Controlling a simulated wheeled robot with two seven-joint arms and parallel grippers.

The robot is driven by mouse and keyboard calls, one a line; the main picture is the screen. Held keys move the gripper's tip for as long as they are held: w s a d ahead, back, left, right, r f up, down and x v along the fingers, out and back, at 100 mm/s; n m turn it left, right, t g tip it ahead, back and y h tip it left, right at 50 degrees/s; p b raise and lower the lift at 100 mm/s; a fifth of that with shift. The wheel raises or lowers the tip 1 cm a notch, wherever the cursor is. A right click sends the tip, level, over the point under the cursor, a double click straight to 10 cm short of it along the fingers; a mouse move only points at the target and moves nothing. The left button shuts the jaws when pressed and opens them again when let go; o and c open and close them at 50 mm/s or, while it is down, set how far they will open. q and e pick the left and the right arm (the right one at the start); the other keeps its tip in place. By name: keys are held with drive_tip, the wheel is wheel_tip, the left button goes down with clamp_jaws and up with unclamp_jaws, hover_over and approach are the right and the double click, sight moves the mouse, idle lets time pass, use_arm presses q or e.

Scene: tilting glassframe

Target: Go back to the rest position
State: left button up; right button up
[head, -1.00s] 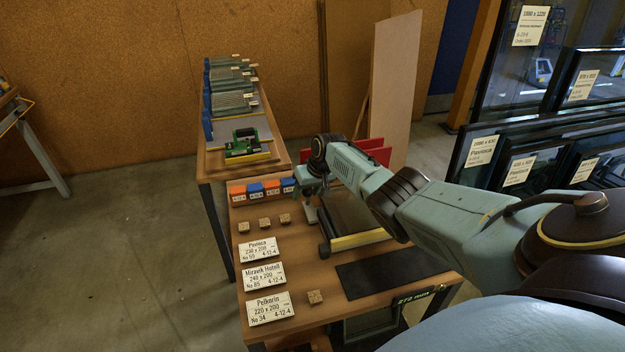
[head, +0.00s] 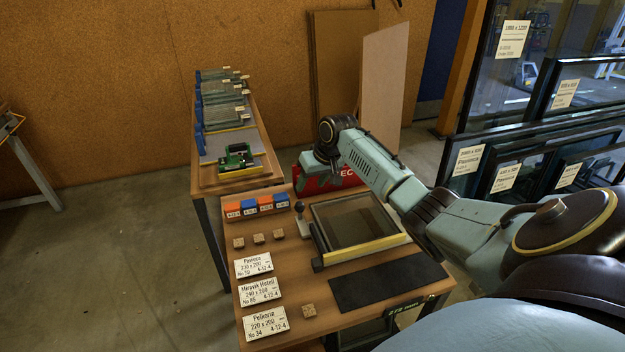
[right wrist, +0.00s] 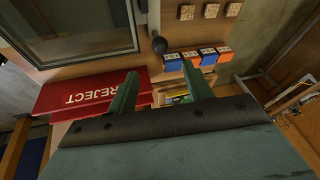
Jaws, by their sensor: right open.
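My right gripper (head: 312,168) is in the air above the far side of the near bench, beside the red box. In the right wrist view its two green fingers (right wrist: 160,80) are apart, with nothing between them. The glass frame (head: 402,238), dark-rimmed with a yellowish front edge, lies on the bench below and right of the gripper, apart from it. It also shows in the right wrist view (right wrist: 85,57). A dark round knob on a post (head: 299,207) stands at the frame's left back corner, free of the fingers. My left gripper is not in view.
A red REJECT box (right wrist: 90,97) stands behind the frame. Orange and blue blocks (head: 265,201), small wooden blocks (head: 259,238), white label cards (head: 260,291) and a black mat (head: 388,282) lie on the bench. Glass panes (head: 550,135) stand at the right.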

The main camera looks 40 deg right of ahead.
idle(0.5)
drive_tip(key=s+a+f+n, duration=0.1)
drive_tip(key=s+a+f, duration=0.2)
drive_tip(key=s+a, duration=0.2)
drive_tip(key=s+a+f+n, duration=0.2)
drive_tip(key=s+a+f, duration=0.1)
drive_tip(key=s+a, duration=0.2)
drive_tip(key=s+a+f+n+g, duration=0.1)
drive_tip(key=s+a+f, duration=0.3)
drive_tip(key=a, duration=0.4)
drive_tip(key=shift+s+a+n+h, duration=0.2)
drive_tip(key=shift+s+n+h, duration=0.15)
drive_tip(key=shift+s, duration=0.5)
drive_tip(key=s+a+r, duration=0.3)
drive_tip(key=s+a, duration=0.1)
drive_tip(key=s, duration=0.4)
drive_tip(key=s+a+r, duration=0.3)
drive_tip(key=s+a, duration=0.1)
drive_tip(key=s, duration=0.4)
wheel_tip(320, 180, down, 29)
drive_tip(key=s+b, duration=0.2)
drive_tip(key=b, duration=0.2)
drive_tip(key=s+d+f+g+b, duration=0.2)
drive_tip(key=s+d+f, duration=0.1)
drive_tip(key=s+f, duration=1.3)
drive_tip(key=shift+s+f+n+b, duration=0.15)
drive_tip(key=shift+f+n+b, duration=0.2)
drive_tip(key=shift+f, duration=0.3)
